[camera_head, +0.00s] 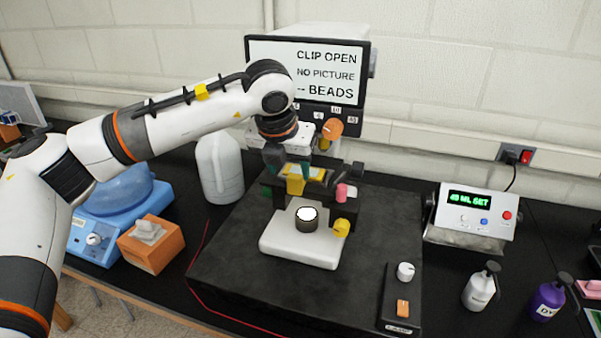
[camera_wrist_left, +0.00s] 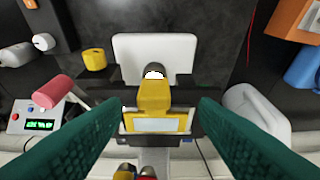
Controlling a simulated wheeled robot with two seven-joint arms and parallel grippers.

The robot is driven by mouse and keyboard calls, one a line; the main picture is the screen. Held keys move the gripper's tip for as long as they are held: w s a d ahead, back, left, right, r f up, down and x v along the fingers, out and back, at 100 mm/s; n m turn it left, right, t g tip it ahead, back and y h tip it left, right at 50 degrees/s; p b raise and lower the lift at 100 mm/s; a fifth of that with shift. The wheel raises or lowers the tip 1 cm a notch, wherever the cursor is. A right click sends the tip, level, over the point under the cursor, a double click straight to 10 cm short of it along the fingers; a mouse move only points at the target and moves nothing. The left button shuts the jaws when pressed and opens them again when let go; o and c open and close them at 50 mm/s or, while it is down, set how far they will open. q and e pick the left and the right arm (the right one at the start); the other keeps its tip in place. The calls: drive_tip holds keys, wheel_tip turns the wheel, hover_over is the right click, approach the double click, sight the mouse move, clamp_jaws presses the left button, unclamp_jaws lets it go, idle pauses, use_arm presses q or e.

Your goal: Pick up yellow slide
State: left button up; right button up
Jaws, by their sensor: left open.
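The yellow slide (camera_wrist_left: 157,122) lies on the dark stage of a microscope. It has a yellow rim and a pale middle. In the head view the slide (camera_head: 318,174) is partly hidden behind the gripper and a yellow clip (camera_head: 295,185). The clip (camera_wrist_left: 153,95) also shows in the wrist view, against the slide's edge. My left gripper (camera_head: 289,164) is open above the stage. In the wrist view its green fingers (camera_wrist_left: 160,104) stand wide apart on either side of the slide, with gaps on both sides. My right gripper is not in view.
The microscope's white base (camera_head: 300,246) stands on a black slab. A monitor (camera_head: 315,68) behind reads "CLIP OPEN NO PICTURE -- BEADS". Pink (camera_head: 343,191) and yellow (camera_head: 341,227) knobs stick out at the right. A white jug (camera_head: 220,168) and orange tissue box (camera_head: 151,243) stand left.

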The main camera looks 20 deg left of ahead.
sight(294, 177)
use_arm(q)
drive_tip(key=shift+w+d+f+p, duration=0.1)
drive_tip(key=shift+f+p, duration=0.1)
drive_tip(key=shift+p, duration=0.2)
drive_tip(key=p+x, duration=0.2)
drive_tip(key=x, duration=0.2)
drive_tip(key=shift+w+d+f, duration=0.1)
drive_tip(key=shift+w+d, duration=0.05)
drive_tip(key=shift+f, duration=0.15)
drive_tip(key=c, duration=1.1)
drive_tip(key=shift+o, duration=0.2)
